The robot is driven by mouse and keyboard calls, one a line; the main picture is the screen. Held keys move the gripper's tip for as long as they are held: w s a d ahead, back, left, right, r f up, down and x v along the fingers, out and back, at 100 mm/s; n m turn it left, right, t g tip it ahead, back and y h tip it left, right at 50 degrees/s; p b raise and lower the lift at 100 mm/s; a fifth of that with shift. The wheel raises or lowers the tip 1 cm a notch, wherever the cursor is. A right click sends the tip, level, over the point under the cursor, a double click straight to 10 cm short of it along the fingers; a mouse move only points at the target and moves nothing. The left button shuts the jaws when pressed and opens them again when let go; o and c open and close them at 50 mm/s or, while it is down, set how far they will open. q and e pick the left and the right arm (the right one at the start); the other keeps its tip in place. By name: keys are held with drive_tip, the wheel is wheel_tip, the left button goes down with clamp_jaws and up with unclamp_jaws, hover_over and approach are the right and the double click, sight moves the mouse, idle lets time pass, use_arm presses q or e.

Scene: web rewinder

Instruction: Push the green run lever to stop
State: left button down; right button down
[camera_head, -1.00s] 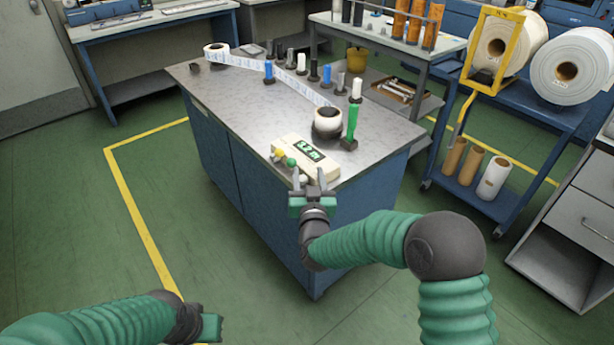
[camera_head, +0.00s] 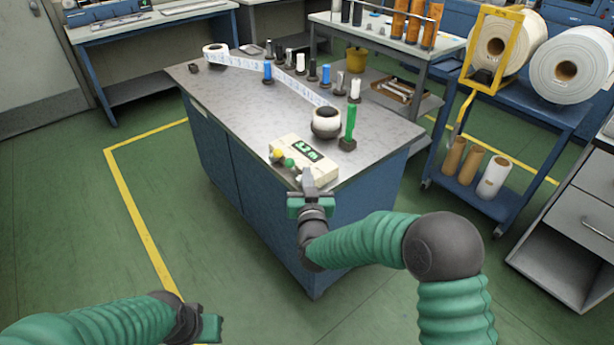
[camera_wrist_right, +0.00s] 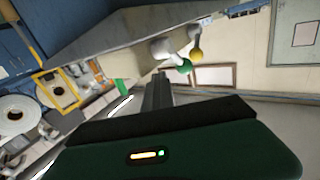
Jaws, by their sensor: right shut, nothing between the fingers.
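A cream control box (camera_head: 306,155) with a lit green display sits at the bench's near corner. A green ball knob (camera_head: 289,162), which looks like the run lever, stands on its near-left side beside a yellow knob (camera_head: 276,154). In the right wrist view the green knob (camera_wrist_right: 184,66) is between a white knob (camera_wrist_right: 161,48) and the yellow knob (camera_wrist_right: 196,54). My right gripper (camera_head: 307,179) is shut and empty, just in front of the box. Its fingertips (camera_wrist_right: 158,80) look close to the green knob; contact is unclear. My left gripper (camera_head: 211,327) is low at the left, its fingers unclear.
The metal bench top (camera_head: 232,105) carries a label web, a dark-and-white roll (camera_head: 326,122), a green post (camera_head: 349,125) and several small posts. A blue cart with large paper rolls (camera_head: 570,68) stands at the right. The floor to the left is clear.

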drive_tip(key=shift+a, duration=0.25)
drive_tip(key=shift+d, duration=0.15)
drive_tip(key=c, duration=1.1)
unclamp_jaws()
drive_tip(key=shift+c, duration=0.2)
drive_tip(key=s+p, duration=0.1)
drive_tip(key=s, duration=1.5)
drive_tip(key=shift+s+d, duration=0.15)
drive_tip(key=shift+s, duration=0.25)
drive_tip(key=shift+w+f, duration=0.1)
drive_tip(key=shift+f, duration=0.05)
